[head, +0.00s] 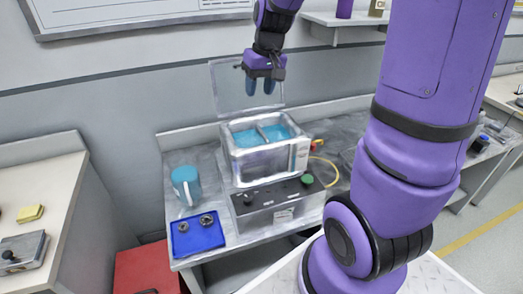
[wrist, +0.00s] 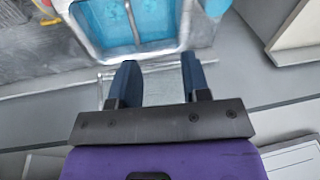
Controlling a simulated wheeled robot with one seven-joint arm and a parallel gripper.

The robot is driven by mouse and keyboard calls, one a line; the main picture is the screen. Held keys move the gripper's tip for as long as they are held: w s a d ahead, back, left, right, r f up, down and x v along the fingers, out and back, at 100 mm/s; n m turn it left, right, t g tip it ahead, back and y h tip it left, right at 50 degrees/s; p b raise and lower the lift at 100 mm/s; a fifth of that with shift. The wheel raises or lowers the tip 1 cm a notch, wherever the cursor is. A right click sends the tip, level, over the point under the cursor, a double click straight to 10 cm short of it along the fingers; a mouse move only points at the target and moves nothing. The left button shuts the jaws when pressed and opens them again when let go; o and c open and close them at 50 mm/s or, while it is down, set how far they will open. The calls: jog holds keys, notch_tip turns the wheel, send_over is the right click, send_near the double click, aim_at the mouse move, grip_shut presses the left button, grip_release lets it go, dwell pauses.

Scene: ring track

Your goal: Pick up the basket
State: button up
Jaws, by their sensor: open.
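A silver rectangular tub (head: 263,163) on the bench holds bright blue in two compartments, split by a metal divider. I cannot make out a separate basket; any basket in the tub does not stand out from it. The tub's rim and divider also show at the top of the wrist view (wrist: 133,22). My gripper (head: 261,86) points down above the back of the tub, near an upright translucent panel (head: 230,88). In the wrist view its two dark blue fingers (wrist: 158,70) are apart with nothing held between them.
A dark control box (head: 275,203) with a green knob stands before the tub. A yellow hose (head: 327,170) lies right of the tub. A shelf (head: 345,19) is above right.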

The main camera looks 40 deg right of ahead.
jog(key=m+g+y, duration=0.1)
send_over(261, 138)
jog(key=s+a, duration=0.2)
jog(key=s, duration=0.3)
jog(key=s+d+x, duration=0.1)
jog(key=d+x, duration=0.1)
jog(key=x, duration=0.9)
jog(key=shift+s+d+x, duration=0.1)
jog(key=shift+d+x, duration=0.05)
jog(key=shift+x, duration=1.75)
jog(key=shift+s+d+x, duration=0.1)
jog(key=shift+d+x, duration=0.05)
jog(key=shift+x, duration=1.75)
jog(key=shift+d+x, duration=0.2)
jog(key=shift+x, duration=1.65)
jog(key=shift+f, duration=0.1)
grip_shut()
